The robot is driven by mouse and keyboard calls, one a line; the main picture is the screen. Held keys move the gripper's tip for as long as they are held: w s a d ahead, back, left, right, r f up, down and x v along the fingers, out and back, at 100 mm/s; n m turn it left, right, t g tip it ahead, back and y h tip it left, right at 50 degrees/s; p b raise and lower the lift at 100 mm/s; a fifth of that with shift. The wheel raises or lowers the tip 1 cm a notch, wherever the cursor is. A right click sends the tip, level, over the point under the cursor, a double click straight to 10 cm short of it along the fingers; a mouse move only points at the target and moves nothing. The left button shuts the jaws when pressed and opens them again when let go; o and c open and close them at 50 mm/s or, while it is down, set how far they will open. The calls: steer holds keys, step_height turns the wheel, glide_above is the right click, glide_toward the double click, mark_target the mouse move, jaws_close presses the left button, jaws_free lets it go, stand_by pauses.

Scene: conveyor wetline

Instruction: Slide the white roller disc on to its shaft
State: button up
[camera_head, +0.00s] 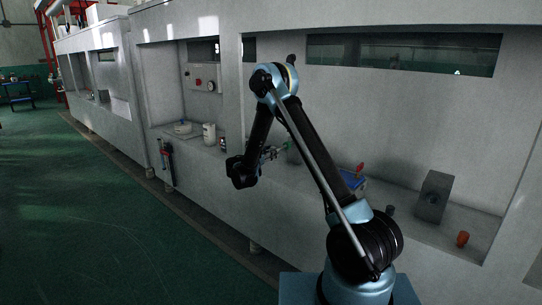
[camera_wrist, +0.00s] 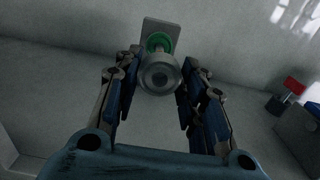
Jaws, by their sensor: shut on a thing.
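My gripper (camera_wrist: 161,68) has its two fingers closed on either side of a round, pale grey piece with a dark centre. I take this piece to be the white roller disc (camera_wrist: 160,76), dim in this light. Just beyond it in the wrist view is a green ring (camera_wrist: 157,41) in front of a grey upright plate (camera_wrist: 168,28). The shaft is not clearly visible; the disc covers the middle of that spot. I cannot tell whether disc and green ring touch. In the head view my gripper (camera_head: 270,153) is small, beside a greenish part (camera_head: 293,154), and the disc cannot be made out.
A red-topped part (camera_wrist: 292,86) and a dark block (camera_wrist: 302,134) stand at the right of the wrist view. In the head view a white cylinder (camera_head: 209,134), a grey block (camera_head: 433,196) and an orange piece (camera_head: 463,239) stand on the ledge. A control box (camera_head: 203,78) hangs behind.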

steer(key=shift+x, duration=3.25)
stand_by(1.2)
steer(key=o, duration=1)
